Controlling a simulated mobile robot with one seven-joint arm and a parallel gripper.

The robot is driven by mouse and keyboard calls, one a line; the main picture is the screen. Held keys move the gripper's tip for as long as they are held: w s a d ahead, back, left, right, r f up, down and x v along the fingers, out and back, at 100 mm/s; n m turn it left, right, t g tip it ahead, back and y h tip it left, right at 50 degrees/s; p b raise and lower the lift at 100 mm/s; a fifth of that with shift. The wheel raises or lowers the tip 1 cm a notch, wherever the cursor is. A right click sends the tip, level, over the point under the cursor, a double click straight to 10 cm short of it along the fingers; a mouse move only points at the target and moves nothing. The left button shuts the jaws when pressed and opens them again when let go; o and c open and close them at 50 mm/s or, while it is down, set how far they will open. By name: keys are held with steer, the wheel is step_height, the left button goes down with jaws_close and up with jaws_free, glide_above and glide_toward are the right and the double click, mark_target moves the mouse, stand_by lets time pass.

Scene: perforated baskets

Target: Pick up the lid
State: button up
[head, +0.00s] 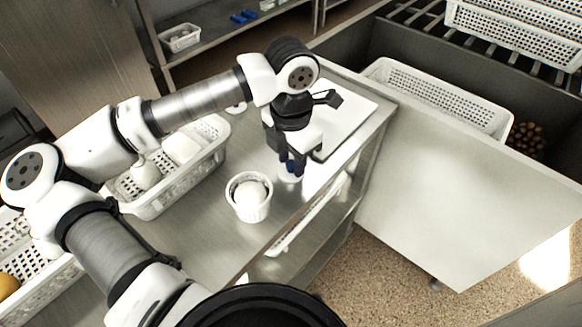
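My gripper (291,168) points down over the metal counter, with dark fingers that show some blue. A small white round piece, perhaps the lid (290,178), is right at the fingertips. The fingers partly hide it, and I cannot tell whether they touch it or grip it. A white ribbed cup (249,206) stands on the counter to the left of and nearer than the gripper. A rounded white thing (251,192) sits inside the cup.
A white perforated basket (184,190) with white items stands left of the cup. A white board (343,117) lies behind the gripper. Another basket (437,94) stands at the back right. A pale panel (470,200) is right of the counter, and the counter's right edge is close.

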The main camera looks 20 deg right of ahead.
jaws_close()
